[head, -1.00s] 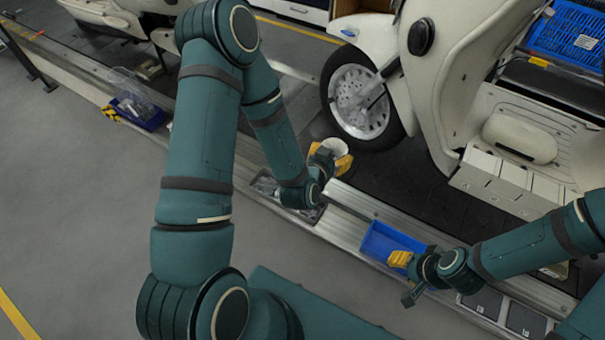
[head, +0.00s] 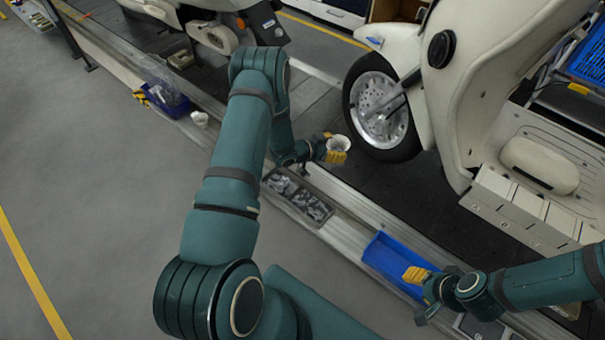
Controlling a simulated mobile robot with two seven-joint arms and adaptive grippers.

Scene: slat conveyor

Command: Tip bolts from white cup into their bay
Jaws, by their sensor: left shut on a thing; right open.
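A white cup (head: 342,142) is held in my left gripper (head: 333,148), whose yellow fingers are shut on its sides. Its mouth faces up; its contents are too small to tell. The cup is above the conveyor's near edge, beyond and right of a grey divided tray (head: 280,183). Several small metal parts lie in the tray's compartments; I cannot tell which is the bolts' bay. My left forearm passes close to the tray. My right gripper (head: 416,275) is open, at the right side of a blue bin (head: 384,251), and holds nothing visible.
A second white cup (head: 200,119) stands on the rail at the left, near a dark blue bin (head: 168,100). A cream scooter body with a wheel (head: 380,108) stands on the conveyor close to the held cup. Grey floor at the lower left is clear.

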